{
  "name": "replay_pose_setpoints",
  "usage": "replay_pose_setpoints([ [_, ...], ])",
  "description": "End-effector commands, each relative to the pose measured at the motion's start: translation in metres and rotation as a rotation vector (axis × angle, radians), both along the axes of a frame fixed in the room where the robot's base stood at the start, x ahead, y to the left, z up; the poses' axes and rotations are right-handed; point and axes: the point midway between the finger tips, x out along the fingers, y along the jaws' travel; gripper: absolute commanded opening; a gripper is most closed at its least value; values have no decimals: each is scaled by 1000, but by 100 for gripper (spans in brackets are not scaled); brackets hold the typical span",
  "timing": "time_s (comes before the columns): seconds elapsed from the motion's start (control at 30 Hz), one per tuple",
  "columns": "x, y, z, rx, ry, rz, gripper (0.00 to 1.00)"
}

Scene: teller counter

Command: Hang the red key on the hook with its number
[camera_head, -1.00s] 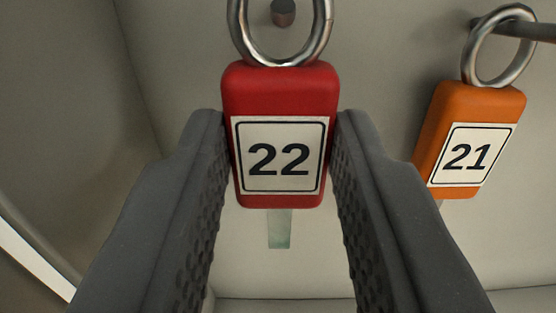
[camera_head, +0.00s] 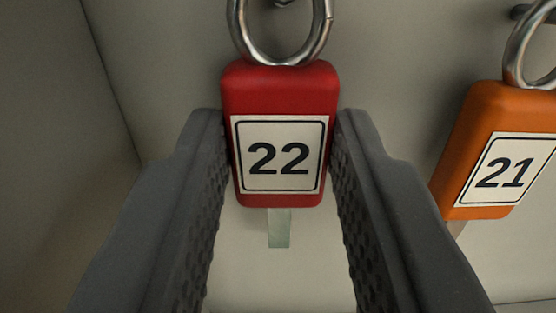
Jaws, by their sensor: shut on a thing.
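The red key tag (camera_head: 280,88) carries a white label with the number 22. My gripper (camera_head: 280,145) is shut on it, with one dark ridged finger on each side. A steel ring (camera_head: 234,35) stands up from the top of the tag and is cut off by the frame's upper edge. A hook end (camera_head: 283,3) shows inside the ring's opening at the top edge. I cannot tell whether the ring is around the hook or in front of it. A pale strip (camera_head: 279,230) shows below the tag. No number beside the hook is in view.
An orange key tag (camera_head: 487,105) numbered 21 hangs tilted at the right by its steel ring (camera_head: 517,50), on a dark hook (camera_head: 520,12). It is close to my right finger. A plain grey back wall and left side wall surround them.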

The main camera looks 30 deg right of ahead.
Motion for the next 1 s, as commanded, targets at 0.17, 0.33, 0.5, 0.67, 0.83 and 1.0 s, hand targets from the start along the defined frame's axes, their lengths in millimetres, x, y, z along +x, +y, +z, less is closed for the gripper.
replay_pose_setpoints([
  [0.17,0,0,0,0,0,0,34],
  [0.33,0,1,0,0,0,1,54],
  [0.5,0,1,0,0,0,1,54],
  [0.67,-5,5,0,0,0,1,54],
  [0.83,-21,16,0,0,-2,2,54],
  [1.0,-43,32,-1,1,0,3,54],
])
